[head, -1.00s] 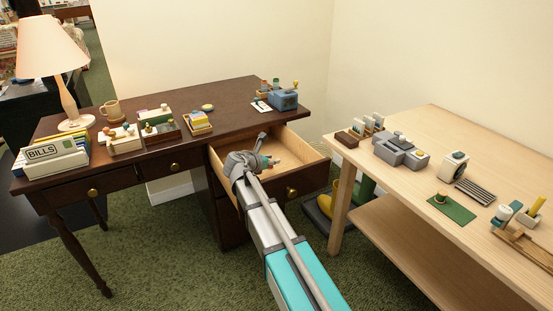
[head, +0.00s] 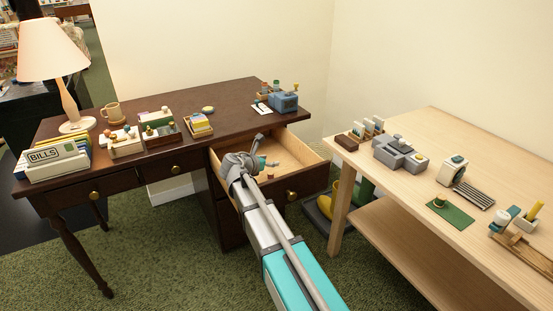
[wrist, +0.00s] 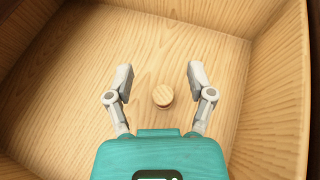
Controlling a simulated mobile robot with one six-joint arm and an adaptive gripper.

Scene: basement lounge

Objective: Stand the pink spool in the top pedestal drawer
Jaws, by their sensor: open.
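The top pedestal drawer (head: 308,152) of the dark desk is pulled open, with a bare pale wood interior. In the wrist view its floor (wrist: 90,70) and walls surround my gripper (wrist: 160,78). The pink spool (wrist: 163,95) shows there as a round pale wooden end seen from above, apparently upright on the drawer floor. It lies between the two open fingers, with a gap on each side. In the head view the spool (head: 270,173) is a small reddish shape in the drawer, just beside my gripper (head: 264,160).
A light wood table (head: 420,130) with several small items stands close to the drawer's right. The drawer floor around the spool is clear.

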